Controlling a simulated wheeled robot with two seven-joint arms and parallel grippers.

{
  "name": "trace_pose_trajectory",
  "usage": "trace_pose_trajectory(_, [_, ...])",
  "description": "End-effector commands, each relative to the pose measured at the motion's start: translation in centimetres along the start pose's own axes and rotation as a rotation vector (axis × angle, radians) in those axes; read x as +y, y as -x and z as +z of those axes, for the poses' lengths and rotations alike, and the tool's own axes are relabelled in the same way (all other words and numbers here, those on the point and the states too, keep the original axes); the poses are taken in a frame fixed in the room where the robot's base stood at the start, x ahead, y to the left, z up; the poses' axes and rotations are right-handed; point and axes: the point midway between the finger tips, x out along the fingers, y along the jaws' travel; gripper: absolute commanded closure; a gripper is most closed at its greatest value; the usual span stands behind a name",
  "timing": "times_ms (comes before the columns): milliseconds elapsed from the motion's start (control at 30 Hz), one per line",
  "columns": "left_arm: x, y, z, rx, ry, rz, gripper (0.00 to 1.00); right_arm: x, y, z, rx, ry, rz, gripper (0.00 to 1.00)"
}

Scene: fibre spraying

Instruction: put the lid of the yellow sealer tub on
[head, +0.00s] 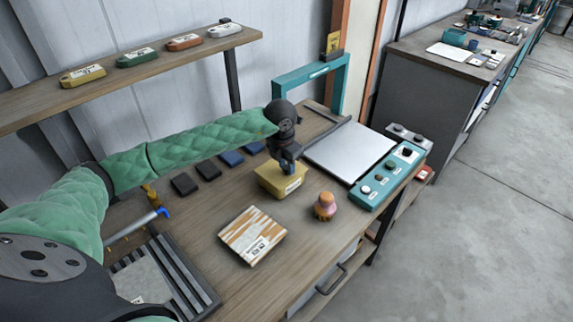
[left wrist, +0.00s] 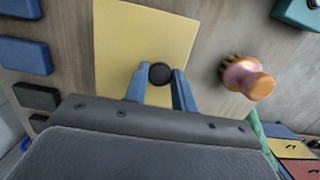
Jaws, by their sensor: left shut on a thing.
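The yellow sealer tub (head: 290,187) stands on the wooden bench, a white label on its front. Its yellow lid (left wrist: 125,45) fills the upper middle of the left wrist view and has a round black knob (left wrist: 160,73). My left gripper (head: 287,165) points down over the tub. Its two blue fingers are shut on the knob, one on each side. The lid looks level and lines up with the tub top; I cannot tell whether it is fully seated. The inside of the tub is hidden. My right gripper is not in view.
An orange and pink brush-like object (head: 325,206) stands right of the tub. A striped panel (head: 252,236) lies in front. A teal control box (head: 388,176) and pale plate (head: 349,151) are to the right. Dark and blue blocks (head: 208,170) lie left, beneath my arm.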

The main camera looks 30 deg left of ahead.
Motion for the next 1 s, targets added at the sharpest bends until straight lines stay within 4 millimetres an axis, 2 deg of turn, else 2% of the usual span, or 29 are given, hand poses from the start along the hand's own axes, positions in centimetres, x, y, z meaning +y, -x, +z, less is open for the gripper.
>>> trace_pose_trajectory(33, [0.0, 0.0, 0.0, 0.000, 0.000, 0.000, 0.68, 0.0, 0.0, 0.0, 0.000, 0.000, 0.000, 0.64])
trace_pose_trajectory(133, [0.0, 0.0, 0.0, 0.000, 0.000, 0.000, 0.49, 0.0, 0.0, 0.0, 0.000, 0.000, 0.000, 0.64])
trace_pose_trajectory(533, [0.0, 0.5, 0.0, -0.001, 0.000, 0.001, 0.49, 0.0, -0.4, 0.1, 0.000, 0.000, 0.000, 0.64])
trace_pose_trajectory(1000, [0.1, 6.8, 0.0, -0.001, 0.000, 0.000, 0.49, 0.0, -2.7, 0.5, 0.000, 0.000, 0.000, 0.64])
